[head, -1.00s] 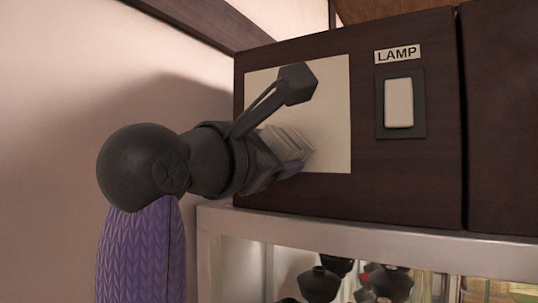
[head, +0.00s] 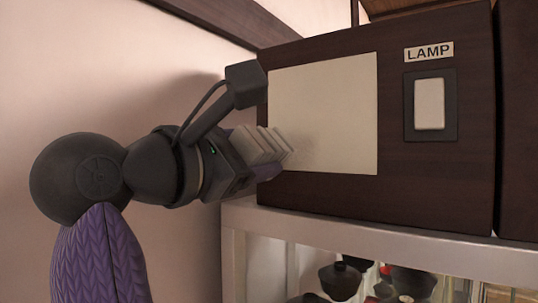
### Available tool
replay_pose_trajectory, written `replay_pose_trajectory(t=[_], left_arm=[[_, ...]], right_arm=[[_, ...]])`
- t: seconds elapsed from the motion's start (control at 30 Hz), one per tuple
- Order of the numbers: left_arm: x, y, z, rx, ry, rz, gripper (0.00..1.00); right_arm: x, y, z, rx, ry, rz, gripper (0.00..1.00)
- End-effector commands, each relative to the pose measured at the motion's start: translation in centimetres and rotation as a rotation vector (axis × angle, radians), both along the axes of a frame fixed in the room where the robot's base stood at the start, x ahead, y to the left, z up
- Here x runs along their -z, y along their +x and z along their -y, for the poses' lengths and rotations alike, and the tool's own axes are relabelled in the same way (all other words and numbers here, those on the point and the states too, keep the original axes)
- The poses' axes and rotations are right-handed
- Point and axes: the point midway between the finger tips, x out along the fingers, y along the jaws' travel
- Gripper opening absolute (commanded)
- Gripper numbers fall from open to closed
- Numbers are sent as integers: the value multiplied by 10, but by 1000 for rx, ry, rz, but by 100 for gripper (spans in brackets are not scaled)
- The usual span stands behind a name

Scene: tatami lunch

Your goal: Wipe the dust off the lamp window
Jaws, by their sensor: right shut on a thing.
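The lamp window (head: 335,95) is a pale cream square panel on the front of a dark wooden box. A faint darker, dusty-looking smudge shows on its lower left part, just right of my fingers; the rest looks even. My right gripper (head: 277,146) comes in from the left, with its pale fingers at the window's lower left edge. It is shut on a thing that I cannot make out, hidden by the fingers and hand. Whether it touches the window cannot be told. My left gripper is not in view.
Right of the window, the box (head: 390,190) carries a LAMP label (head: 429,51) and a white rocker switch (head: 429,104) in a dark plate. Below is a pale-framed glass cabinet (head: 350,225) with dark bowls (head: 340,278). A pink-beige wall (head: 90,60) lies left.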

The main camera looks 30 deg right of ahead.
Motion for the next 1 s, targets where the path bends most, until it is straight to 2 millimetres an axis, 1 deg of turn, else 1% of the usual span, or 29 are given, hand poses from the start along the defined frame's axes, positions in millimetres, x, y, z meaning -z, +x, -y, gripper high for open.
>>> replay_pose_trajectory(t=[0.13,0.4,0.47,0.6,0.7,1.0], left_arm=[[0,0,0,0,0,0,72],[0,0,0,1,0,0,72],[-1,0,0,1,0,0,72],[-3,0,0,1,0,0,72],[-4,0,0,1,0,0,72],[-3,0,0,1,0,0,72]], right_arm=[[0,-5,-10,1,0,1,14],[0,-5,-12,0,0,1,14],[-1,-7,-17,-1,-2,2,14],[-2,-13,-33,-1,-2,2,14],[-1,-16,-38,0,-1,1,14],[0,-16,-39,0,0,1,14]])
